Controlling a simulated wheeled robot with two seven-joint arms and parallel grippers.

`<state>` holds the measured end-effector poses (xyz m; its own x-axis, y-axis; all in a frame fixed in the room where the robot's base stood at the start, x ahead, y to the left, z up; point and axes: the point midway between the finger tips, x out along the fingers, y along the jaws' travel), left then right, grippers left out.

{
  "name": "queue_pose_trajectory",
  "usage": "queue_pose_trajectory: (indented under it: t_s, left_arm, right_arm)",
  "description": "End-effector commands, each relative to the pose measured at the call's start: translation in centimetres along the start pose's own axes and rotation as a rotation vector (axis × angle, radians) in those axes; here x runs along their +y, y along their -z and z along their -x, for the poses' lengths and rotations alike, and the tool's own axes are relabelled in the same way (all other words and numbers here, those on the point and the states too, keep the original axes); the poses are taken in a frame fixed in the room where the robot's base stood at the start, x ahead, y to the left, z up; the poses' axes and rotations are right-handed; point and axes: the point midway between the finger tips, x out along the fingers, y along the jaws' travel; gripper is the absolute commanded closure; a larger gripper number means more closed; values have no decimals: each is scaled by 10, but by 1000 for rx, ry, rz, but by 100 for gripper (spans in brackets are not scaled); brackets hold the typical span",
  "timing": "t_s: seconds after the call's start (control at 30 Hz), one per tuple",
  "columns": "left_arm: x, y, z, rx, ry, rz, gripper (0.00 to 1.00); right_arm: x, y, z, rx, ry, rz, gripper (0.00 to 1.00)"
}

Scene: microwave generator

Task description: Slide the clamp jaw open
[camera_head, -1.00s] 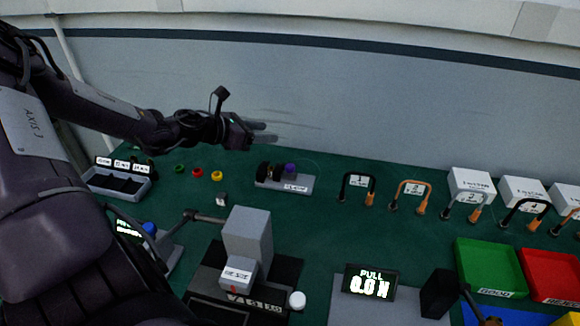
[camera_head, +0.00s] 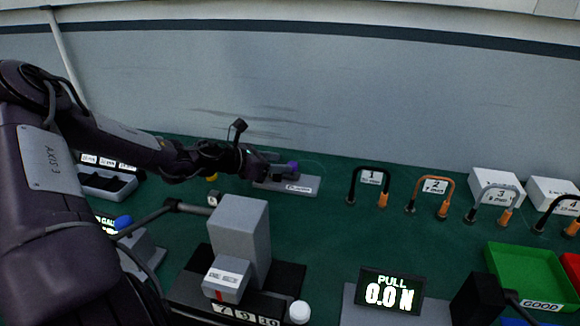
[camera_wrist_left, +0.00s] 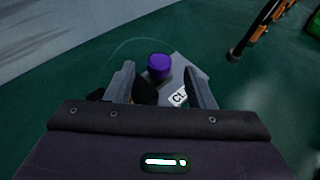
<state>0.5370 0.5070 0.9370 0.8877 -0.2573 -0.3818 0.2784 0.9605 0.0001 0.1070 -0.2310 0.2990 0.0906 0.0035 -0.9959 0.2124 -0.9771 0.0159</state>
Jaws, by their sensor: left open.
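The clamp is a low grey block (camera_head: 298,185) with a white label, at the back of the green bench in the head view. A purple knob (camera_head: 293,168) stands on it. My left gripper (camera_head: 272,166) is at the clamp's left part and hides much of it. In the left wrist view my left gripper (camera_wrist_left: 160,85) is open. A dark rounded part (camera_wrist_left: 145,92) of the clamp shows between its fingers. The purple knob (camera_wrist_left: 159,66) is just beyond, between the fingertip lines. I cannot tell whether the fingers touch the clamp. My right gripper is not in view.
Numbered cable loops (camera_head: 370,187) stand to the right of the clamp. A grey block machine (camera_head: 240,235) and a pull display (camera_head: 390,292) are in front. A green bin (camera_head: 525,275) is at the right. The wall rises close behind.

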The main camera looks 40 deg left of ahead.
Motion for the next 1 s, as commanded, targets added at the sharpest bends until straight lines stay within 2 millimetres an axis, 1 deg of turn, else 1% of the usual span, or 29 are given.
queue_pose_trajectory:
  t_s: [0.03,0.1,0.17,0.23,0.33,0.5,0.8,0.87,1.0]
  left_arm:
    - [0,4,-8,2,1,1,51]
    - [0,4,-17,3,1,1,51]
    - [0,4,-24,1,0,2,51]
    - [0,4,-31,4,1,0,51]
    - [0,3,-39,2,1,-1,51]
    - [0,2,-46,2,1,1,51]
    - [0,1,-47,1,0,1,51]
    - [0,1,-47,1,0,1,58]
    - [0,1,-47,1,0,0,76]
  right_arm:
    - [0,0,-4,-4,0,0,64]
    - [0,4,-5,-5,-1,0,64]
    - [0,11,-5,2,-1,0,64]
    - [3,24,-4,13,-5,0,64]
    - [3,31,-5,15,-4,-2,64]
    - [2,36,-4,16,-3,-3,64]
    - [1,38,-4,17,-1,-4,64]
    - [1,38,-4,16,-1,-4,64]
    - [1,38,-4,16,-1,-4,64]
